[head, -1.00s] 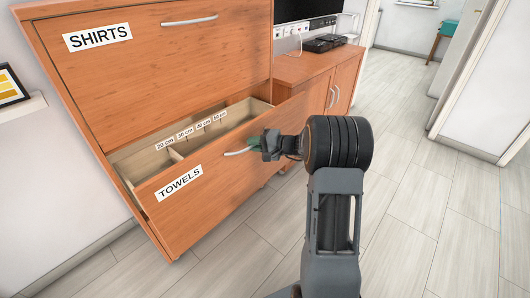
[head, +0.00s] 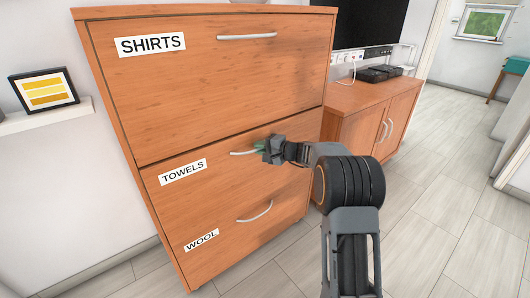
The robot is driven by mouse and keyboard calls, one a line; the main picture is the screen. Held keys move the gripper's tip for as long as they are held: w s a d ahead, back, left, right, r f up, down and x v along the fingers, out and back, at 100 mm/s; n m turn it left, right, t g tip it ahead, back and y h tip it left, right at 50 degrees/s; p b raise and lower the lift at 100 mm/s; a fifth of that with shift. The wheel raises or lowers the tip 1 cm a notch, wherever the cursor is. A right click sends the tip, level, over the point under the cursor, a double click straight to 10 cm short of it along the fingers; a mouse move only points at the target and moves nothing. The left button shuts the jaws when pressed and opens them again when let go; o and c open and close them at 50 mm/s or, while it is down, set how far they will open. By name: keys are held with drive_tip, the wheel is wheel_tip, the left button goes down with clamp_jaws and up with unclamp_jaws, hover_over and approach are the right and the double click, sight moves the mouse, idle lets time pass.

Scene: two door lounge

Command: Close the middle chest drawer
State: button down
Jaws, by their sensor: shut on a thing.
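The chest of drawers (head: 215,100) is wooden, with three labelled fronts. The middle drawer (head: 215,185), labelled TOWELS, sits flush with the chest front, and no gap or inside shows. My gripper (head: 266,151) is at the right end of the middle drawer's pale bar handle (head: 242,153) and is shut on it. The gripper hides the handle's right part.
The SHIRTS drawer (head: 190,75) above and the WOOL drawer (head: 230,235) below look shut. A low cabinet (head: 350,125) with a television (head: 355,25) stands to the right. A shelf (head: 45,118) with a picture is at left. Floor at right is clear.

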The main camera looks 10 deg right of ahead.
drive_tip(key=shift+w+a, duration=0.1)
drive_tip(key=shift+w, duration=0.15)
drive_tip(key=c, duration=1.4)
unclamp_jaws()
drive_tip(key=p+v, duration=0.2)
drive_tip(key=v, duration=1.2)
drive_tip(key=shift+w+r, duration=0.1)
